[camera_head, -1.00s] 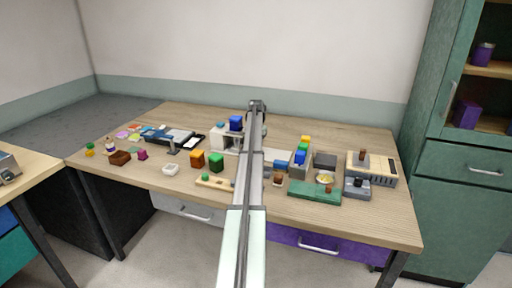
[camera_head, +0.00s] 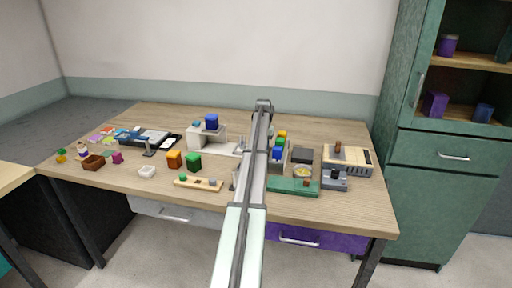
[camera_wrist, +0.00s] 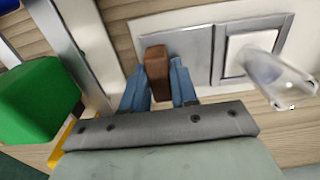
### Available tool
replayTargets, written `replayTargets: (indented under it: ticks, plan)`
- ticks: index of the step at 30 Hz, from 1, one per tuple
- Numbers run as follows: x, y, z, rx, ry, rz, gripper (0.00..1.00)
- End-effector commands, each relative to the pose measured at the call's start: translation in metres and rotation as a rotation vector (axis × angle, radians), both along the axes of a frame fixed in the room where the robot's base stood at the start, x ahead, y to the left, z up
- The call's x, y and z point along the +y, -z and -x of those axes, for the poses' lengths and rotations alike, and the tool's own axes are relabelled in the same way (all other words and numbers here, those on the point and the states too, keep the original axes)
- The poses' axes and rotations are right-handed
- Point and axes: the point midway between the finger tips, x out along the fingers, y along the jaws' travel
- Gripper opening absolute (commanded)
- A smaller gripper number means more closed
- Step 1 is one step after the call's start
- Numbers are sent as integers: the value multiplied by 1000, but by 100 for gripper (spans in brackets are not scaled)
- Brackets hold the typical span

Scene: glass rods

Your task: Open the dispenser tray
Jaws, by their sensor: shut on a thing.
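The white dispenser (camera_head: 202,138) stands at the back middle of the table with a blue block on top. Its grey-and-white tray (camera_head: 232,147) reaches out to the right of it, toward my arm. In the wrist view the tray (camera_wrist: 192,48) shows grey plates, a white square and a brown handle (camera_wrist: 157,66). My gripper (camera_wrist: 160,82) has its blue fingers on both sides of the handle, shut on it. A clear glass piece (camera_wrist: 275,75) lies over the white square at the right. In the head view my arm hides the gripper and handle.
A grey rack (camera_head: 279,158) with green, blue and yellow blocks stands just right of my arm; its green block (camera_wrist: 40,98) is close in the wrist view. A green base (camera_head: 293,187) lies in front. Orange and green cubes (camera_head: 193,162) stand left of the arm.

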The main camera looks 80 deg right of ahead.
Motion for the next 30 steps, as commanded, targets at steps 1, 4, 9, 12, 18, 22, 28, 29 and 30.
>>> replayTargets:
  ticks: [1,4,9,12,18,22,28,29,30]
  plan:
    - [0,0,0,0,0,1,0]
    - [0,0,0,0,0,1,0]
    - [0,0,0,0,0,1,36]
    - [0,0,0,0,0,1,45]
    - [0,0,0,0,0,0,49]
    - [0,-2,0,0,0,1,49]
    - [-1,-23,-1,0,0,3,49]
    - [-1,-28,-1,0,0,3,49]
    - [-1,-35,-1,0,0,2,49]
